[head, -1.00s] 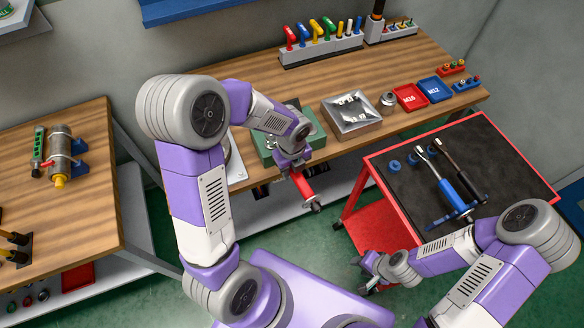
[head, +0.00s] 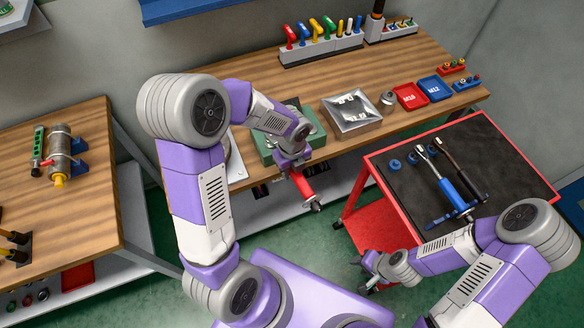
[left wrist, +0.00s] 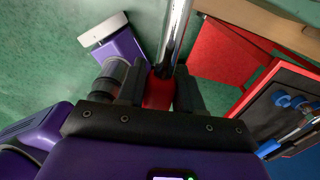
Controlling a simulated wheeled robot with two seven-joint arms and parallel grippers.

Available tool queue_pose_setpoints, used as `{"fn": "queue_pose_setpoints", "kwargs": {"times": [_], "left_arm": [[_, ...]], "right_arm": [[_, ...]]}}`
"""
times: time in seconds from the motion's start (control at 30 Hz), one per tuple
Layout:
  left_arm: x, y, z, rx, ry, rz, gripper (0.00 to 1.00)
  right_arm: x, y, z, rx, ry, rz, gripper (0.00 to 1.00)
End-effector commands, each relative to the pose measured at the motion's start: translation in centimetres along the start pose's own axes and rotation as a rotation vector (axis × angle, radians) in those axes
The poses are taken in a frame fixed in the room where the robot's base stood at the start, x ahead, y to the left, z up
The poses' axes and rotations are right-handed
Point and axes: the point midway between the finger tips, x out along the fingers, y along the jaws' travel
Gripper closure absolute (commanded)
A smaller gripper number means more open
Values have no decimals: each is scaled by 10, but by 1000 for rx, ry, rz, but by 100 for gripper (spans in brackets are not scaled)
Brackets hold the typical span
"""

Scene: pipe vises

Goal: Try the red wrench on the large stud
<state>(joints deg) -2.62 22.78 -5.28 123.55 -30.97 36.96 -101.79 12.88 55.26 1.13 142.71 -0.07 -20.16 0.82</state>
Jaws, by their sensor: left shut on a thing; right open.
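My left gripper (head: 295,168) is shut on the red wrench (head: 304,186), in front of the bench edge. In the left wrist view its red handle (left wrist: 158,93) sits between the fingers (left wrist: 160,92), and a chrome shaft (left wrist: 176,35) runs away from them. In the head view the wrench points down and to the right, with its dark head (head: 316,206) over the floor. A green block (head: 318,138) on the bench is partly hidden behind my left forearm. I cannot make out the large stud. My right gripper (head: 364,275) is open and empty, low near the red cart.
The red cart (head: 385,190) has a dark top with a blue-handled wrench (head: 448,187) and a black-handled one (head: 468,178). A silver tray (head: 351,115), a red M16 tray (head: 410,97) and a blue M12 tray (head: 435,89) stand on the bench. A left table (head: 90,150) holds a cylinder.

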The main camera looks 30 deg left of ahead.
Motion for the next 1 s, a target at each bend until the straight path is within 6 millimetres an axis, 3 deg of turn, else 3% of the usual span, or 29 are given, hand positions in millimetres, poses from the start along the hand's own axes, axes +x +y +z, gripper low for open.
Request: {"fn": "queue_pose_setpoints", "kwargs": {"times": [1.0], "left_arm": [[1,12,-1,76,4,5,100]], "right_arm": [[-6,-2,0,0,0,0,57]]}}
